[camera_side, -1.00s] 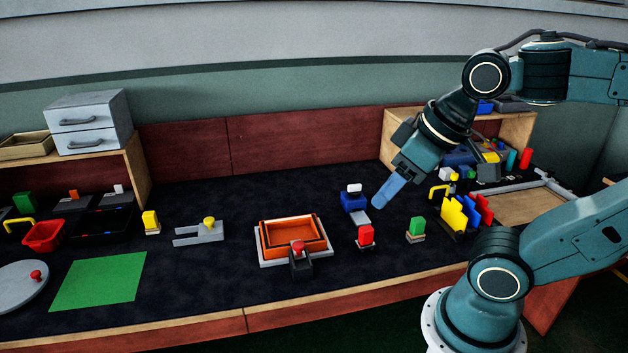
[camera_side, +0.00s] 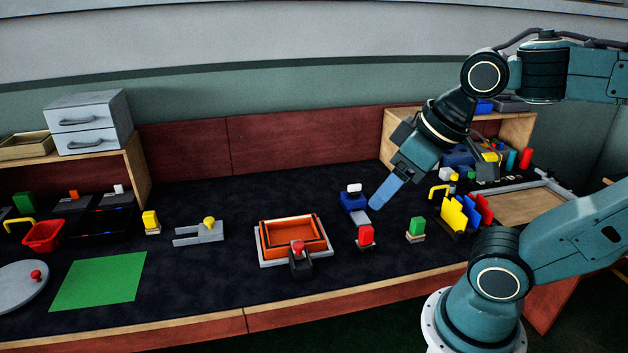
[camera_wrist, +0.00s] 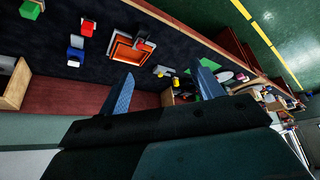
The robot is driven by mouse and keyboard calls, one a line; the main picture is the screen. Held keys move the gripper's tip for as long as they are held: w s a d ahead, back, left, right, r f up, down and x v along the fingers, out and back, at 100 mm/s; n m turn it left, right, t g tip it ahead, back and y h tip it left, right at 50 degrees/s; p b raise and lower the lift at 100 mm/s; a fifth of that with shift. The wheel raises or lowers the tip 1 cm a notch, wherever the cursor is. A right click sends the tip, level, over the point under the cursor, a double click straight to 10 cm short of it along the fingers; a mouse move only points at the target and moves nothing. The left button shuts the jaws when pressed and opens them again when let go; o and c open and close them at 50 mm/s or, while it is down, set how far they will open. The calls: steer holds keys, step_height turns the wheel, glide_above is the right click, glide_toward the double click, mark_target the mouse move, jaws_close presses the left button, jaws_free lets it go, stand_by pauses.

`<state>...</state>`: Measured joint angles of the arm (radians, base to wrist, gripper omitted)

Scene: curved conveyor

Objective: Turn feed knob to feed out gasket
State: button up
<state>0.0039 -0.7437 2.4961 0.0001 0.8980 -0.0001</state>
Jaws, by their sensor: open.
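A blue feeder-like block (camera_side: 352,202) with a white knob-like top (camera_side: 354,188) stands on the dark bench, a pale plate at its front. I cannot make out a gasket.
A red block (camera_side: 366,235) and a green block (camera_side: 417,226) stand on small bases in front. An orange tray (camera_side: 262,243) is to the left. Yellow, blue and red upright plates (camera_side: 455,216) stand at right. The bench behind the tray is clear.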

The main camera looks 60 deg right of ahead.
steer(key=w+d+r+m+h, duration=0.1)
steer(key=w+d+m, duration=0.2)
steer(key=w+d, duration=0.6)
steer(key=m+g+h, duration=0.2)
steer(key=m, duration=0.4)
glide_above(355, 185)
steer(key=s+a, duration=0.4)
step_height(355, 185, down, 18)
steer(key=shift+f, duration=0.15)
steer(key=shift+s+x, duration=0.1)
steer(key=shift+x, duration=3.25)
steer(key=shift+s+x, duration=0.15)
steer(key=shift+x, duration=3.2)
steer(key=shift+d, duration=0.1)
